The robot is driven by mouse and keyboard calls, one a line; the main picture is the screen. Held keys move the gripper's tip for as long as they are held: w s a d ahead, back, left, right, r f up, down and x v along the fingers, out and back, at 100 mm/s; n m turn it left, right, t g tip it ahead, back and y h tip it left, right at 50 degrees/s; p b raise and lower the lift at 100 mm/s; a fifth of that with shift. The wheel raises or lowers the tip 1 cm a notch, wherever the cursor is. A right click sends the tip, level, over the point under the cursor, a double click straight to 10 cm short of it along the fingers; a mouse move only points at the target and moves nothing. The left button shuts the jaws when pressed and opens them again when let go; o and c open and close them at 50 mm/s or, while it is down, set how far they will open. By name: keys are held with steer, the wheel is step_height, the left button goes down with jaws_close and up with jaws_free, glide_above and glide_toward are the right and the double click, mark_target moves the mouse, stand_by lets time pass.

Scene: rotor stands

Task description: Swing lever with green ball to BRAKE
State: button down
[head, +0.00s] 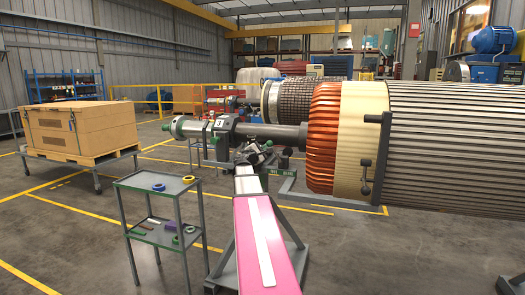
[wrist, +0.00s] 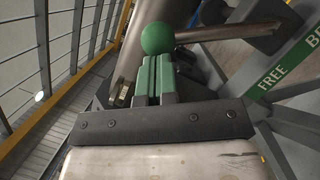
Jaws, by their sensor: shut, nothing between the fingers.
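The green ball (wrist: 157,38) shows in the wrist view at the end of a brown metal lever rod (wrist: 228,32). The rod runs right to a dark block (wrist: 264,26). A green label plate (wrist: 285,68) at the right reads FREE, with a second word starting BR cut off by the frame edge. My gripper (wrist: 154,62) is shut and empty, its green-faced fingertips just below the ball in the picture. I cannot tell whether they touch it. In the head view my gripper (head: 256,150) is at the rotor stand; the ball is too small to tell there.
A large rotor (head: 450,145) with copper windings fills the right, its shaft (head: 270,135) extending above my gripper. A grey shelf cart (head: 150,184) with small rings stands left of my arm. A wooden crate (head: 70,132) stands further left. Floor between them is open.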

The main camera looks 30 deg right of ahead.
steer(key=shift+s+d+r+m, duration=0.1)
steer(key=shift+s+r+m, duration=0.1)
steer(key=shift+m, duration=0.1)
steer(key=shift+s+d+r+m+g, duration=0.3)
steer(key=shift+s+d+r+m, duration=0.3)
steer(key=shift+m, duration=0.4)
steer(key=s+d+r+m+g+y, duration=0.1)
steer(key=s+d+m+y, duration=0.2)
steer(key=s+d+m, duration=0.4)
steer(key=shift+s+m+y, duration=0.3)
steer(key=shift+s+m, duration=0.5)
steer(key=shift+m, duration=1.2)
steer(key=shift+d+r, duration=0.1)
steer(key=shift+d, duration=0.05)
